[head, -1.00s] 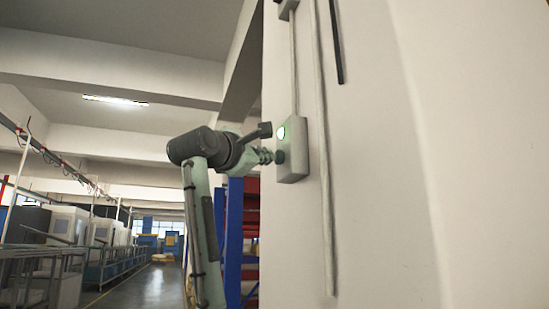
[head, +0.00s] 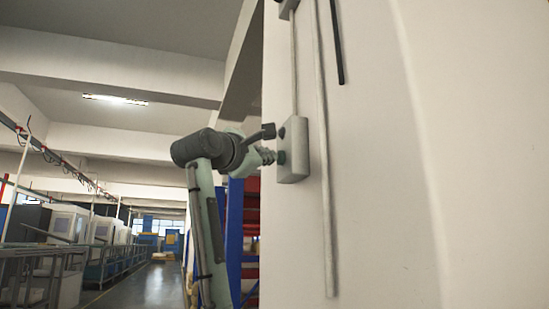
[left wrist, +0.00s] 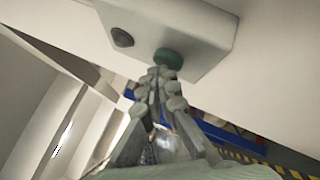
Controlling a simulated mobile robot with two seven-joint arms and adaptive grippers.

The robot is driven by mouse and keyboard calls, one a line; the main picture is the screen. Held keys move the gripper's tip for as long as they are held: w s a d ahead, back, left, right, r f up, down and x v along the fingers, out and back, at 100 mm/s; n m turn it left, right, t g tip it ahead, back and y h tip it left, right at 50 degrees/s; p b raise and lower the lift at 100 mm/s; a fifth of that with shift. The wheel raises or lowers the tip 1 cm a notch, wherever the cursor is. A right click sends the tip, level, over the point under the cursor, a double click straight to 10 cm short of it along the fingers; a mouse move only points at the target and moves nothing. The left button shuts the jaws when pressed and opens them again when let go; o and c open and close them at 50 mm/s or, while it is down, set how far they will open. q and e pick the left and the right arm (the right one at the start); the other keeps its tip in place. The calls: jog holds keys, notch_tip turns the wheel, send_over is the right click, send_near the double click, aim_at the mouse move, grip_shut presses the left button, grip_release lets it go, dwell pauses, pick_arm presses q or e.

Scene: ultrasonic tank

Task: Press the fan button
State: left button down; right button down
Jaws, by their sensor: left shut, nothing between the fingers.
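A pale grey control box (head: 294,165) is fixed to the white wall and also shows in the left wrist view (left wrist: 195,30). It has two buttons, one above the other in the head view. The upper one is a dark round button (head: 282,132), now unlit. The lower one is a green button (head: 281,157); the left wrist view shows it (left wrist: 168,57) right at my fingertips. My left gripper (head: 270,156) is shut and empty. Its tips are at the green button and look to be touching it; how far the button is pushed in cannot be told. My right gripper is out of view.
Thin conduits (head: 325,200) run down the wall beside the box. A blue and red rack (head: 236,235) stands behind my left arm. Machines and benches (head: 95,250) line the aisle at the far left. The wall to the right is bare.

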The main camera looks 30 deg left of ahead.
pick_arm(q)
jog(key=shift+s, duration=0.1)
jog(key=s+a, duration=0.4)
jog(key=shift+s+b, duration=0.3)
dwell(0.4)
jog(key=shift+f, duration=0.15)
